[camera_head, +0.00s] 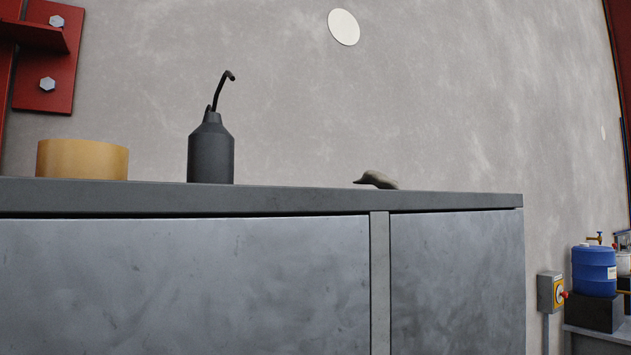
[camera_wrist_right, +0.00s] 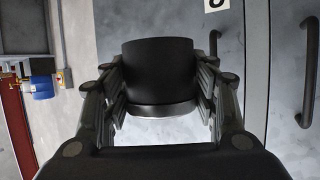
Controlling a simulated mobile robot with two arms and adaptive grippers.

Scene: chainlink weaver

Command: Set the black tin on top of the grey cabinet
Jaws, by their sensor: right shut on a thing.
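The black tin (camera_wrist_right: 157,72) is a dark, short cylinder in the right wrist view. My right gripper (camera_wrist_right: 162,95) is shut on it, with one finger on each side. The grey cabinet (camera_head: 190,275) fills the lower part of the head view, seen from low down, so little of its top surface shows. Its doors (camera_wrist_right: 243,75) stand behind the tin in the wrist view. Neither the tin nor either gripper shows in the head view.
On the cabinet top stand a yellow tape roll (camera_head: 82,159), a dark oil can (camera_head: 211,155) with a bent spout, and a small brown-grey lump (camera_head: 377,180). The top looks clear right of the lump. A door handle (camera_wrist_right: 308,73) sticks out in the wrist view.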

